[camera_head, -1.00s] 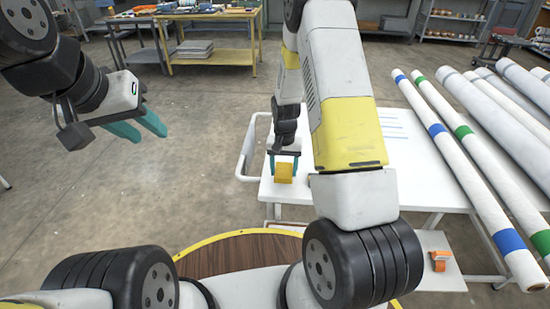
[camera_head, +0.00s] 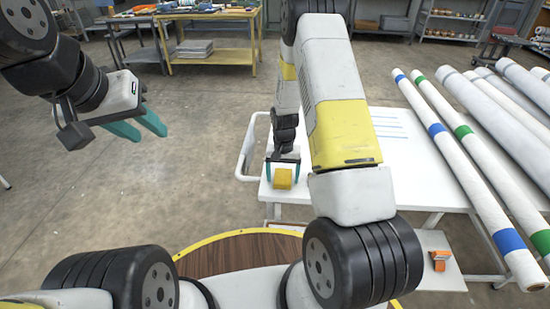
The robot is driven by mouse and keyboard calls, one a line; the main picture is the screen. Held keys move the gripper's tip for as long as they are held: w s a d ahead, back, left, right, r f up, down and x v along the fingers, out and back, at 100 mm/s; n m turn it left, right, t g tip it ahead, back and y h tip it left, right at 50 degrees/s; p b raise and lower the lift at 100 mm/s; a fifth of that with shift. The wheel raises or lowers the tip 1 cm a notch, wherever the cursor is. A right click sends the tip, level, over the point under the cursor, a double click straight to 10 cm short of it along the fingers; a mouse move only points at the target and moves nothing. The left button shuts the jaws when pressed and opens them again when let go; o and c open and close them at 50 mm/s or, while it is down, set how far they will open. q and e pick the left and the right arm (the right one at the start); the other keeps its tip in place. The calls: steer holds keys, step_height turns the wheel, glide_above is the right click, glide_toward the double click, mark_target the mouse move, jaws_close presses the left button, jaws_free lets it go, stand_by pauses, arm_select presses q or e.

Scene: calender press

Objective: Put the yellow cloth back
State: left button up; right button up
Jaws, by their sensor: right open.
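The yellow cloth (camera_head: 282,179) is a small folded block on the left front corner of the white table (camera_head: 325,198). My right gripper (camera_head: 282,176) is just above and behind the cloth, with its teal fingers apart on either side of the cloth's top. I cannot tell whether the fingers touch it. My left gripper (camera_head: 140,128) is open and empty over the floor at the left, far from the table.
Long rolls with blue (camera_head: 436,130) and green bands and plain white rolls (camera_head: 495,100) lie at the right. An orange tool (camera_head: 439,260) sits on a lower shelf. A yellow workbench (camera_head: 212,55) stands at the back. The floor at left is clear.

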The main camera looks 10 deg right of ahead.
step_height(320, 180, up, 12)
step_height(320, 180, up, 10)
steer(key=f+t, duration=0.1)
glide_above(283, 177)
steer(key=s, duration=0.2)
steer(key=s+a+r+n+t+y, duration=0.2)
steer(key=s+r+t, duration=0.3)
steer(key=s+r, duration=1.4)
steer(key=s+n, duration=0.1)
steer(key=s, duration=0.2)
steer(key=shift+n, duration=0.4)
